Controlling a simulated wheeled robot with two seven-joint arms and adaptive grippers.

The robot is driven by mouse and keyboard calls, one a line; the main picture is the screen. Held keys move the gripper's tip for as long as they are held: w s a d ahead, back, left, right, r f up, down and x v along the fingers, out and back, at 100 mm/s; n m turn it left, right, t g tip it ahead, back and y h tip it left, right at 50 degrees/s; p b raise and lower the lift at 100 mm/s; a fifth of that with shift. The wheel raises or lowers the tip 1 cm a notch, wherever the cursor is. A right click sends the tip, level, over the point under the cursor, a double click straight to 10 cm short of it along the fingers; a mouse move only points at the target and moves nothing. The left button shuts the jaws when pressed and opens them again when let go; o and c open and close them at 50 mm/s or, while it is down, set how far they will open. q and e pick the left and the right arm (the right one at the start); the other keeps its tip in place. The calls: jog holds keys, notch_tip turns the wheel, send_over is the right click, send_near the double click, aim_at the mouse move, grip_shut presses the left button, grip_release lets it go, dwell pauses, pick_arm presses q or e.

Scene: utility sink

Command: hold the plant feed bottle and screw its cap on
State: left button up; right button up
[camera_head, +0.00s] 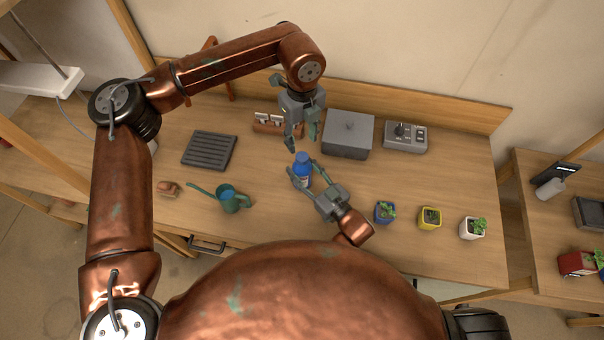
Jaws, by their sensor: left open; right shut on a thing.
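My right gripper (302,173) reaches from the lower right and is shut on the bottle's body, one finger on each side. The fingers hide part of the bottle's sides.
Behind are a rack with labels (266,124), a grey box (348,135) and a control unit (405,137). A green watering can (233,199) and black slatted tray (209,150) are left. Potted plants (384,212), (430,217), (472,228) line the front right.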

aim_at(302, 156)
grip_shut()
pick_arm(q)
jog(key=shift+n, duration=2.2)
jog(key=shift+f, duration=4)
jog(key=shift+c, duration=0.7)
